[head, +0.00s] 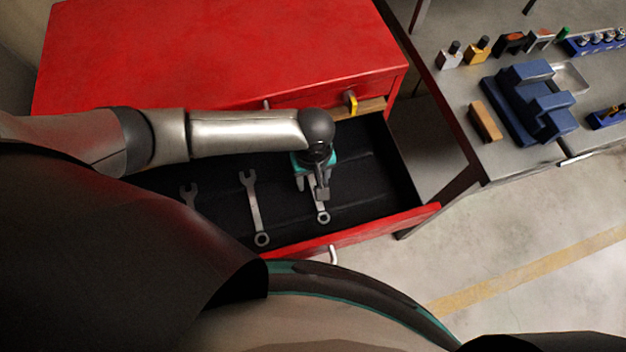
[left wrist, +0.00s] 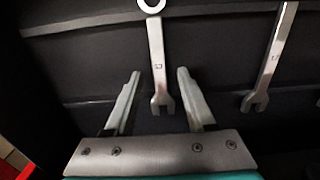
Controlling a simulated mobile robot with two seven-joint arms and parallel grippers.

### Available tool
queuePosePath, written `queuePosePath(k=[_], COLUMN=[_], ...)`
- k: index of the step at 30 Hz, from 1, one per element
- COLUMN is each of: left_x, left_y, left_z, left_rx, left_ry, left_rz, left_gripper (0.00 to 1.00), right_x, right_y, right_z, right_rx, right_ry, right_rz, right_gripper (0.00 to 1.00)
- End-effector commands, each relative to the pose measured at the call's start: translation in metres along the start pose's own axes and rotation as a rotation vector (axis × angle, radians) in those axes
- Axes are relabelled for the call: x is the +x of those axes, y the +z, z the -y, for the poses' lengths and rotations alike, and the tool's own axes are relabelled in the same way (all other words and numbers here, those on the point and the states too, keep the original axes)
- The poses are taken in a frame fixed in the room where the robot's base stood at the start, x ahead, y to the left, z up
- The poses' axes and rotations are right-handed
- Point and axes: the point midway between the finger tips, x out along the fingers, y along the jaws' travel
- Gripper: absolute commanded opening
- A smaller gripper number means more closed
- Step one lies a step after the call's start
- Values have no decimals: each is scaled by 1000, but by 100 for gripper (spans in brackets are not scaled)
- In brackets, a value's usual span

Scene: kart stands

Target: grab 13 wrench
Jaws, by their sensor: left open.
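Three steel wrenches lie in the open black-lined drawer: a left one (head: 190,196), a middle one (head: 254,208) and a right one (head: 322,216). I cannot read any size marking, so I cannot tell which is the 13. My left gripper (head: 314,190) is open over the right wrench and partly hides it. In the left wrist view, my left gripper's fingertips (left wrist: 159,74) straddle the line of that wrench (left wrist: 157,62), its open jaw end toward me and its ring end away. The middle wrench (left wrist: 270,62) lies to the right there. My right gripper is out of view.
The drawer's red front (head: 375,229) and the red cabinet top (head: 220,50) border the drawer space. A grey workbench (head: 455,95) at the right holds a blue vise (head: 530,100), a wooden block (head: 485,122) and several small tools. Floor is clear at the lower right.

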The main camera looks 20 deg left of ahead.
Motion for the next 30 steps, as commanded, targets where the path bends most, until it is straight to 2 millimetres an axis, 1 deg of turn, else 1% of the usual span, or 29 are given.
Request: queuePosePath(k=[1,2,15,16,30], left_x=[0,0,0,0,0], left_y=[0,0,0,0,0], left_z=[0,0,0,0,0], left_rx=[0,0,0,0,0], left_ry=[0,0,0,0,0], left_rz=[0,0,0,0,0], left_gripper=[55,52,2,0,0], right_x=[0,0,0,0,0], right_y=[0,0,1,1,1], right_z=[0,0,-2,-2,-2], right_rx=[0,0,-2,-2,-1], right_ry=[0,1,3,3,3], right_rz=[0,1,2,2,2], right_gripper=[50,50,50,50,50])
